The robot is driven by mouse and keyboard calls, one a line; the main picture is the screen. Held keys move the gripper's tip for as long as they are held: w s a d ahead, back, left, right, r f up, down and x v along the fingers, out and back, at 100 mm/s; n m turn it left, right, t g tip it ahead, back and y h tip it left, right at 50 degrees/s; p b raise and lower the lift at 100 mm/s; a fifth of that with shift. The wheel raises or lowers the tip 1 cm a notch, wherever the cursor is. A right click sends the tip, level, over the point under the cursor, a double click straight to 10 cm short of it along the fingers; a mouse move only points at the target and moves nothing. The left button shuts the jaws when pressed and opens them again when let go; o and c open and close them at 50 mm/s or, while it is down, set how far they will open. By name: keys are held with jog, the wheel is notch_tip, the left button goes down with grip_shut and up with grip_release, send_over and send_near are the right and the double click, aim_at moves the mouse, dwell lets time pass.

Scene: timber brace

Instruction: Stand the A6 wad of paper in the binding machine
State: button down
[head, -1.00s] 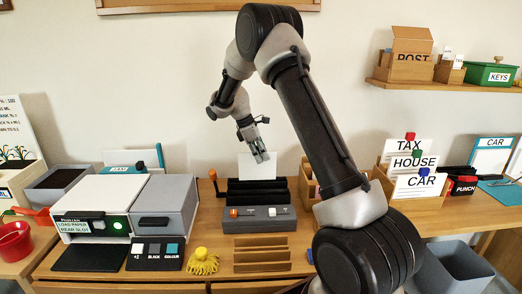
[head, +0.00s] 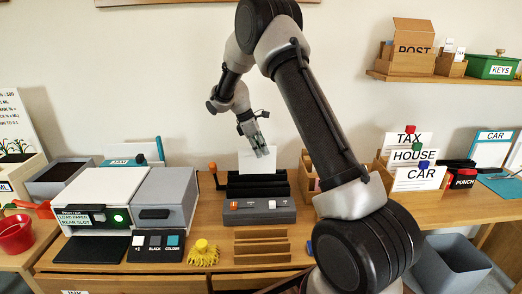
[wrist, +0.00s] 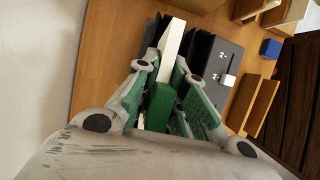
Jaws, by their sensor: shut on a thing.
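The white A6 wad of paper (head: 258,162) is upright in my gripper (head: 259,148), with its lower edge at the black slots of the binding machine (head: 259,217). In the wrist view the wad (wrist: 172,45) is a thin white slab between the green-padded fingers of my gripper (wrist: 165,75), which is shut on it. The binding machine (wrist: 225,65) shows beside the wad, its dark slots partly covered by it. I cannot tell whether the wad's lower edge touches the slot floor. An orange-knobbed lever (head: 213,172) stands at the machine's left.
A printer (head: 105,203) and a grey box (head: 165,202) stand left of the machine. A wooden rack (head: 262,247) and a yellow tasselled thing (head: 203,253) lie in front.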

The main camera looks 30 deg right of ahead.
jog(key=shift+f, duration=2.85)
jog(key=c, duration=1.4)
grip_release()
jog(key=shift+o, duration=0.4)
jog(key=o, duration=0.4)
